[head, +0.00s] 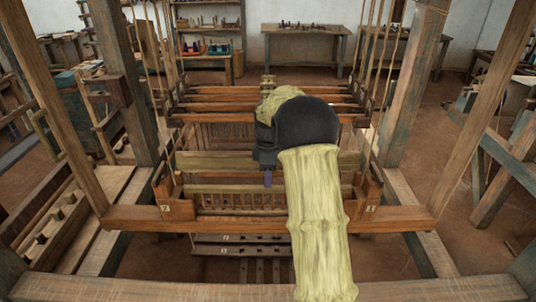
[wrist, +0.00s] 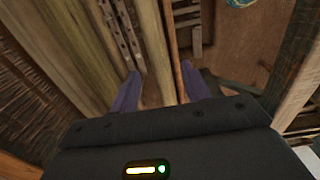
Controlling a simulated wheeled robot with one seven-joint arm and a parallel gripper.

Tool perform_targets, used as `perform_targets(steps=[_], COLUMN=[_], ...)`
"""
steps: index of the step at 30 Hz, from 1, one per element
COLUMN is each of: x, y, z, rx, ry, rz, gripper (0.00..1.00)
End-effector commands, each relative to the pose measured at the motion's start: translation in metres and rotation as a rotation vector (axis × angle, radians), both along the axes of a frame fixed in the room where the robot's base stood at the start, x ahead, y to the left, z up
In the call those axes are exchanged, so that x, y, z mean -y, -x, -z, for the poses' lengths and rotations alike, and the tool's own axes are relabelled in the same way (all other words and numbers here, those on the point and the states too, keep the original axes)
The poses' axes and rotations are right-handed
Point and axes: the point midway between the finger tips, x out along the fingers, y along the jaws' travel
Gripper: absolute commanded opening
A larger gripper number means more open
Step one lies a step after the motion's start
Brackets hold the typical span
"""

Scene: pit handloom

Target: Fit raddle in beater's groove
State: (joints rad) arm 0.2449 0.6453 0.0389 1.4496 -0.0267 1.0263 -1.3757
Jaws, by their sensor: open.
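I cannot tell whether anything touches the fingers. A toothed, comb-like wooden piece (head: 240,202), which looks like the raddle, lies across the front of the loom between two end blocks. Behind it run pale wooden bars (head: 215,162), seemingly the beater. My arm hides their right middle part, and the groove is not clear.
Upright loom posts (head: 420,85) and hanging cords flank my arm. A front cross beam (head: 140,218) runs below the comb-like piece. Treadle-like slats (head: 240,245) lie lower down. Tables (head: 305,29) and shelves stand by the back wall.

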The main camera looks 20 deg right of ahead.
Motion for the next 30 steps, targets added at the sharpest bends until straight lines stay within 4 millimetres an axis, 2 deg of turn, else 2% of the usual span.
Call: perform_targets(steps=[6,12,17,30], x=[0.000,0.000,-0.001,-0.001], y=[0.000,0.001,0.002,0.002], z=[-0.046,-0.078,-0.088,-0.088], rx=[0.018,0.024,0.025,0.024], ry=[0.004,0.006,0.006,0.006], rz=[0.000,0.000,0.000,-0.001], gripper=[0.47,0.47,0.47,0.47])
